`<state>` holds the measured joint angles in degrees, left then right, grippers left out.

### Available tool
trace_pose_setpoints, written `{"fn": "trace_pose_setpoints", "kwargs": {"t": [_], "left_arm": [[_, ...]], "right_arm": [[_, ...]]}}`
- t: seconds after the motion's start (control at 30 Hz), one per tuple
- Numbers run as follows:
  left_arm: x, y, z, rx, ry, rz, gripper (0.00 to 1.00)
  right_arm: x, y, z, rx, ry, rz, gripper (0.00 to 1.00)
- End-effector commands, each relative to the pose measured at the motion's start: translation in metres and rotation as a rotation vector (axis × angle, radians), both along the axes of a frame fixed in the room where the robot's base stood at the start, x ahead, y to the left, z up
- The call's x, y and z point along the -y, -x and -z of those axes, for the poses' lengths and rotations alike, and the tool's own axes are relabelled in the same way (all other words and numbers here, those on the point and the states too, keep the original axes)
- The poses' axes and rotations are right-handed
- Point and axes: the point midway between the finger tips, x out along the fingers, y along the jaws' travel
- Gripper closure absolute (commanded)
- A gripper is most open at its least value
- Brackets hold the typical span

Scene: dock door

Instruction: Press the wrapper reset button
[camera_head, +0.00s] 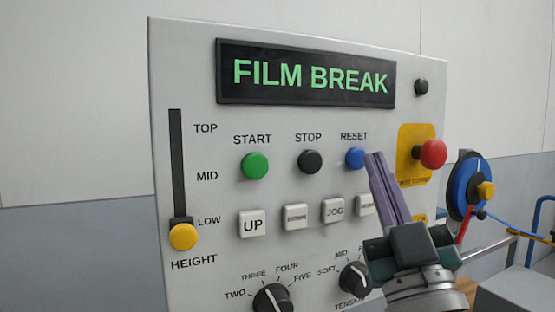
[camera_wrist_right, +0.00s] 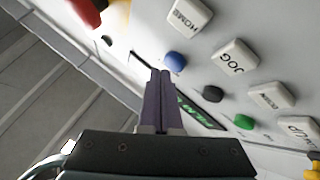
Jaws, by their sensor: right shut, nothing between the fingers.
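The blue RESET button (camera_head: 356,158) is a round knob on the light grey control panel (camera_head: 185,75), below its RESET label. My right gripper (camera_head: 376,158) is shut and empty. Its purple fingertips are just right of the blue button in the head view, and I cannot tell there if they touch it. In the right wrist view the shut fingertips (camera_wrist_right: 160,73) end close beside the blue button (camera_wrist_right: 175,61), with a small gap in the picture. The display (camera_head: 306,75) reads FILM BREAK in green. My left gripper is not in view.
A green START button (camera_head: 255,165) and a black STOP button (camera_head: 310,161) sit left of RESET. A red emergency knob (camera_head: 433,153) stands out on a yellow plate to the right. White keys, including UP (camera_head: 252,223), lie below. A blue reel (camera_head: 465,185) is right of the panel.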

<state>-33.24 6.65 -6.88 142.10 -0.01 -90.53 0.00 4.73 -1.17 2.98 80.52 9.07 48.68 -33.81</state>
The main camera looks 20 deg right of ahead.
Motion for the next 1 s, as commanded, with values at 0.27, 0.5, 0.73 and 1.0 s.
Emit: {"fn": "trace_pose_setpoints", "kwargs": {"t": [0.27,0.5,0.73,1.0], "left_arm": [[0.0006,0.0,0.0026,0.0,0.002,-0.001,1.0],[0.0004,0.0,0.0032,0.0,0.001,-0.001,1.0],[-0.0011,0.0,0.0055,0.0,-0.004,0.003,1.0],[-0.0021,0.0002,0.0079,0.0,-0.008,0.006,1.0]], "right_arm": [[-0.0002,-0.0039,0.0,0.0,0.0,0.0,1.0],[-0.0003,-0.0042,0.0002,0.0,0.0,0.0,1.0],[-0.0005,-0.0068,0.0006,0.0,-0.001,0.001,1.0],[-0.0007,-0.0101,0.0006,0.0,-0.001,0.001,1.0]]}}
